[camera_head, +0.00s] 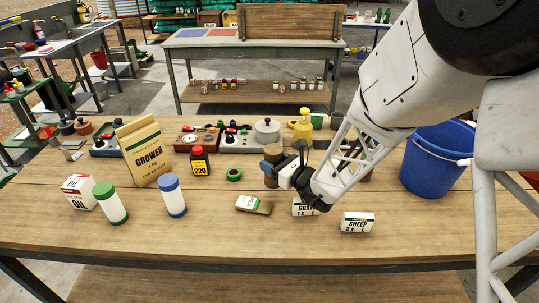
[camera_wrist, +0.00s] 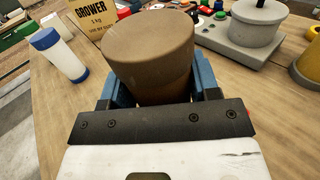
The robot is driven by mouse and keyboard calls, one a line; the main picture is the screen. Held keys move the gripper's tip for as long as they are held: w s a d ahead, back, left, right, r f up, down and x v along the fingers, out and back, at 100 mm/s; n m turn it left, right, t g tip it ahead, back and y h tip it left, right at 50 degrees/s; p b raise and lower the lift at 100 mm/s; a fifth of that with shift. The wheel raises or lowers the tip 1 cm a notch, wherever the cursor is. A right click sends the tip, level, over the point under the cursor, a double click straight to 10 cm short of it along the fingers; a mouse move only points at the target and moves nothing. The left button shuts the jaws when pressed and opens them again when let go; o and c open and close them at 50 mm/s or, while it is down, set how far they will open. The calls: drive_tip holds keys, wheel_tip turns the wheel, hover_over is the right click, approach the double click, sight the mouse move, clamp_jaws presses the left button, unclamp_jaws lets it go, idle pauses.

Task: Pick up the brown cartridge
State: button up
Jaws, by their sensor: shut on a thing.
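The brown cartridge (camera_head: 272,151) is an upright brown cylinder near the middle of the wooden table (camera_head: 330,250). My gripper (camera_head: 273,167) is shut on it, with blue fingers on either side of its body. In the wrist view the cartridge (camera_wrist: 148,50) fills the space between the two blue fingers, its round top facing the camera. Its lower end shows just below the fingers in the head view. I cannot tell whether it touches the table or hangs slightly above it.
A green ring (camera_head: 234,174) and a small green-topped box (camera_head: 253,204) lie close by. The GOAT box (camera_head: 303,208) is partly behind my wrist, with the SHEEP box (camera_head: 357,222) beside it. A blue bucket (camera_head: 432,165) stands right; the 220 bottle (camera_head: 200,163) stands left.

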drive_tip(key=shift+s+d+r, duration=0.1)
drive_tip(key=shift+s+d, duration=0.05)
drive_tip(key=shift+s, duration=0.35)
drive_tip(key=shift+s+d+r, duration=0.1)
drive_tip(key=shift+s, duration=0.4)
